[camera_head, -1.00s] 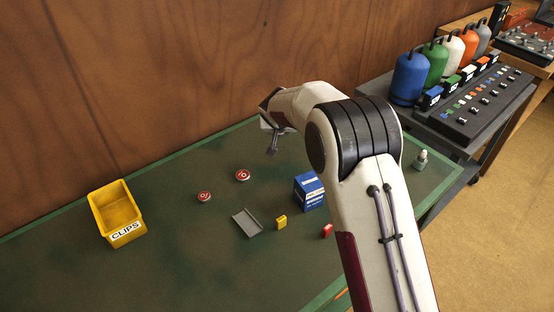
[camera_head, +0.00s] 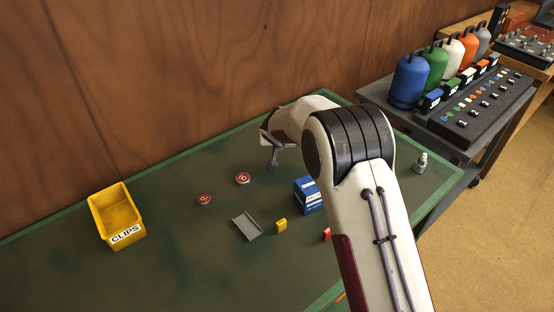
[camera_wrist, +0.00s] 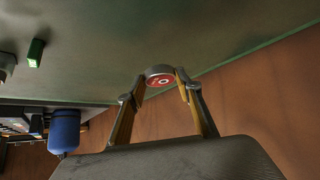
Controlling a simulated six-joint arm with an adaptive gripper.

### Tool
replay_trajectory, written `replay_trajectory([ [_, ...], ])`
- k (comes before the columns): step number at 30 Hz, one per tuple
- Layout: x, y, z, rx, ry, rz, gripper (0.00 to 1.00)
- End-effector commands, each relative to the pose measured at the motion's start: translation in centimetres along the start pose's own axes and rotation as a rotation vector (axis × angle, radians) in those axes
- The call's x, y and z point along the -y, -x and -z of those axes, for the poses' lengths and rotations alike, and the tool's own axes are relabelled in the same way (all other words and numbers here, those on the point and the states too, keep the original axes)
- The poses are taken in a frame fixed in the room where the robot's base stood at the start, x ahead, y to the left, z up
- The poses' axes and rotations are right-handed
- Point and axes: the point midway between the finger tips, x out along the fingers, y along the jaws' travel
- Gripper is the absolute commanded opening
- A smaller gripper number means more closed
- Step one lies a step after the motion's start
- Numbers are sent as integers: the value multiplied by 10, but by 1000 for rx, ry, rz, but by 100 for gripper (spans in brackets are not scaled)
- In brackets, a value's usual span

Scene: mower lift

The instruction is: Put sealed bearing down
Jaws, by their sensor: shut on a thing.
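My gripper (camera_wrist: 163,82) is shut on a round bearing (camera_wrist: 159,75) with a red face and grey rim, held at the fingertips in the wrist view. Whether it touches the green bench is hard to tell. In the head view my gripper (camera_head: 272,162) is over the far part of the bench (camera_head: 160,240); the held bearing is not clearly visible there. Two similar red discs lie on the bench to the left of my gripper, a nearer one (camera_head: 204,199) and a farther one (camera_head: 243,179).
A yellow clips bin (camera_head: 117,213), a grey bracket (camera_head: 246,227), a yellow block (camera_head: 281,226) and a blue box (camera_head: 308,195) stand on the bench. A green block (camera_wrist: 36,51) shows in the wrist view. A wooden wall (camera_head: 150,90) rises behind; a cart (camera_head: 460,120) with bottles stands right.

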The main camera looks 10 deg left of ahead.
Motion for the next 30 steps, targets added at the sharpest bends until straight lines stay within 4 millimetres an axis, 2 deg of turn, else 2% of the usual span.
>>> replay_trajectory([
  [9,0,-19,-16,-2,-1,1,10],
  [30,0,-28,-24,0,0,1,10],
])
